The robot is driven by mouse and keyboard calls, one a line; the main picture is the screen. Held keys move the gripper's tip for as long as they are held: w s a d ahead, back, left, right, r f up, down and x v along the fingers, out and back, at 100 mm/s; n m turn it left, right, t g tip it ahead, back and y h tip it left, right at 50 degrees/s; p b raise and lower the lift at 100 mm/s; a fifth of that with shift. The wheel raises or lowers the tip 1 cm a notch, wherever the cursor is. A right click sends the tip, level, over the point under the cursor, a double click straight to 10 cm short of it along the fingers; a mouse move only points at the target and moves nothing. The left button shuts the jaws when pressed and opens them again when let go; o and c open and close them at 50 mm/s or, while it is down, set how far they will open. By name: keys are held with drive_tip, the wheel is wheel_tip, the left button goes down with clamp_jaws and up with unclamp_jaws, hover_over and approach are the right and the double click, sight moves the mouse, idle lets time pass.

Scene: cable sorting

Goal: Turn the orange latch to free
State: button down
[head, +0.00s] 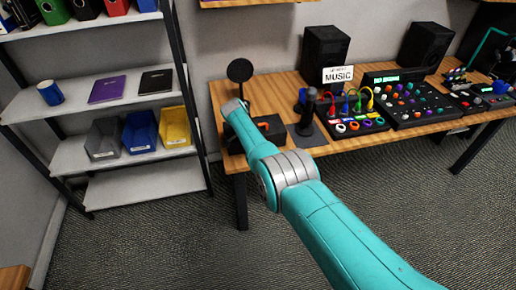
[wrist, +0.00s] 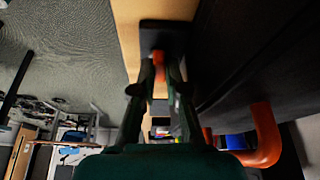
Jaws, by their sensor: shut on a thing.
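In the wrist view my gripper (wrist: 160,72) reaches forward with its two fingers close together. A small orange piece, which looks like the orange latch (wrist: 158,60), shows between the fingertips, in front of a dark block. My gripper is shut on it. How far the latch is turned cannot be told. In the head view my arm hides the gripper and much of a dark case (head: 272,133) at the table's left end. A bit of orange-red shows on that case.
A bent orange handle (wrist: 264,140) stands out from a dark surface right of my fingers. On the wooden table (head: 262,97), a microphone stand, a panel with coloured cables (head: 357,119), a mixer (head: 408,102) and speakers stand to the right. A shelf (head: 147,185) is at left.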

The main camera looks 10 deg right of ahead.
drive_tip(key=c, duration=1.2)
unclamp_jaws()
drive_tip(key=shift+n, duration=0.4)
